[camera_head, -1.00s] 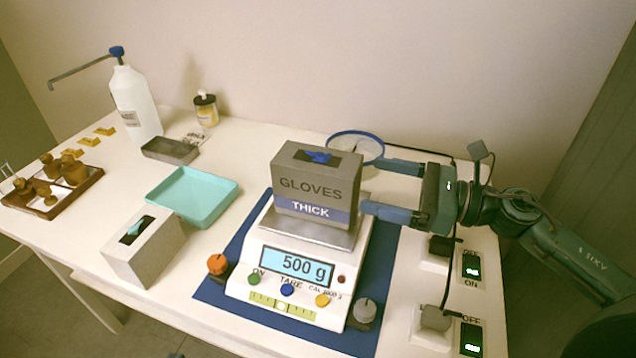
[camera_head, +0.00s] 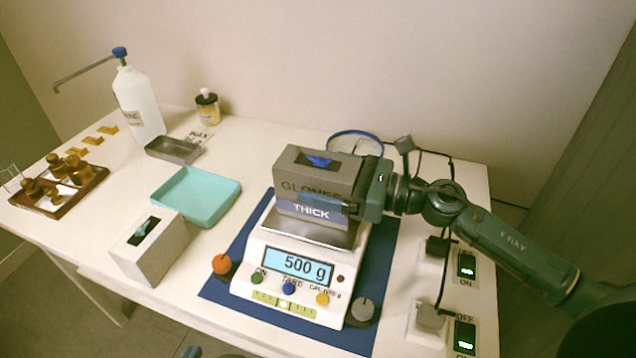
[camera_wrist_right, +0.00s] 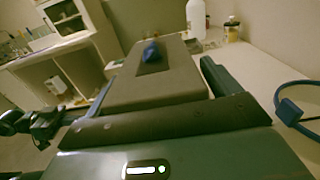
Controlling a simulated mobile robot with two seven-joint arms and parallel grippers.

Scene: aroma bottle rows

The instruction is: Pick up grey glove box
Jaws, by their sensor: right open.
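The grey glove box (camera_head: 318,172), marked GLOVES THICK with a blue glove on top, stands upright on the scale (camera_head: 293,270), which reads 500 g. My right gripper (camera_head: 316,186) is open and reaches around the box from the right. One finger lies across the front face; the other is hidden behind the box. The box (camera_wrist_right: 160,82) also fills the space between the fingers in the right wrist view. Whether the fingers touch it I cannot tell. Only a small dark part of my left gripper (camera_head: 192,352) shows at the bottom edge; its jaws are unclear.
A white glove box (camera_head: 150,250) and a turquoise tray (camera_head: 196,196) stand left of the scale. A grey tray (camera_head: 173,150), a pump bottle (camera_head: 138,105) and a brown bottle rack (camera_head: 60,190) are farther left. Switches (camera_head: 465,268) and a blue ring (camera_head: 355,142) lie right and behind.

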